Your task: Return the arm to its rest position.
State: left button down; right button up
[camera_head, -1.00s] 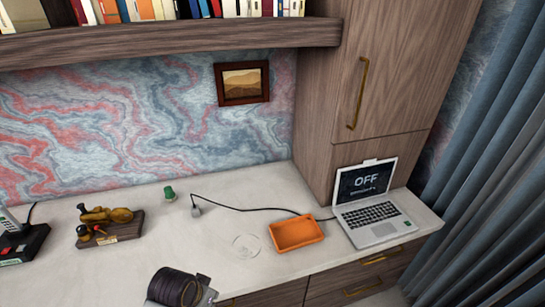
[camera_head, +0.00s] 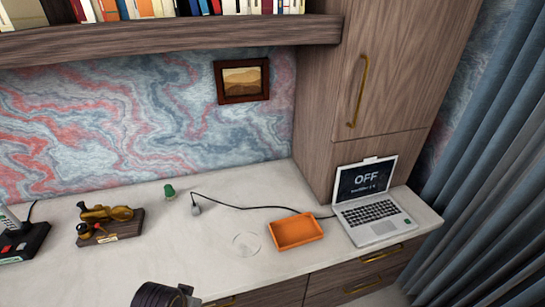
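A dark, ribbed, rounded part of my arm, with a grey metal piece beside it, shows at the bottom edge, left of centre, in the head view. It is cut off by the frame. No gripper fingers show, so I cannot see whether either gripper is open or shut. No second arm is in view.
On the pale desk (camera_head: 200,245) are an orange tray (camera_head: 296,232), a clear round disc (camera_head: 246,244), a laptop (camera_head: 368,212) reading OFF, a black cable (camera_head: 255,208), a green object (camera_head: 169,191), a wooden-based ornament (camera_head: 108,226) and a black device (camera_head: 20,243). Bare desk lies at centre left.

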pick_arm(q)
jog(key=s+f+g, duration=0.1)
jog(key=s+f, duration=0.1)
jog(key=f, duration=1.4)
jog(key=s+f, duration=0.2)
jog(key=f, duration=1.4)
jog(key=s+a+f, duration=0.2)
jog(key=s+f, duration=0.7)
jog(key=s, duration=0.1)
jog(key=s+a+f+g, duration=0.1)
jog(key=s+a+f, duration=0.1)
jog(key=s+f, duration=0.7)
jog(key=s, duration=0.2)
jog(key=shift+s+f, duration=0.15)
jog(key=shift+s, duration=0.15)
jog(key=shift+s+a, duration=0.15)
